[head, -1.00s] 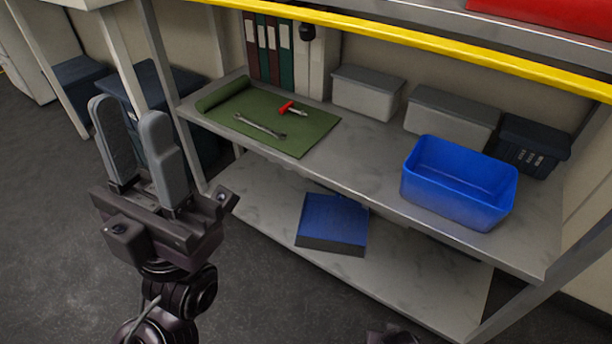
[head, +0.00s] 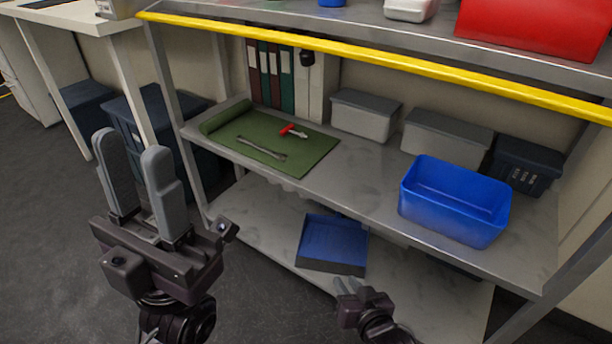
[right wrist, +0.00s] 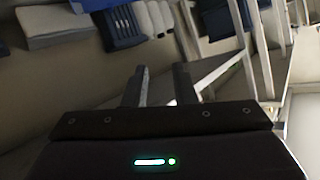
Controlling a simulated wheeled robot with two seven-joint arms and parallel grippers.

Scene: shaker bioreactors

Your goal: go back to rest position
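My left gripper (head: 130,143) is at the left of the head view, fingers pointing up. Its two grey fingers stand apart with nothing between them, in front of the shelf's left end. My right gripper (head: 345,285) shows small at the bottom of the head view, by the lower shelf. In the right wrist view my right gripper (right wrist: 161,70) has its two fingers apart with a clear, empty gap. Neither gripper holds anything.
A shelf unit with a yellow-edged top (head: 380,62) stands ahead. Its middle board (head: 345,185) carries a green mat (head: 300,165) with a wrench, grey boxes and a blue bin (head: 450,222). A blue tray (head: 333,245) lies on the lower board. Open floor is at left.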

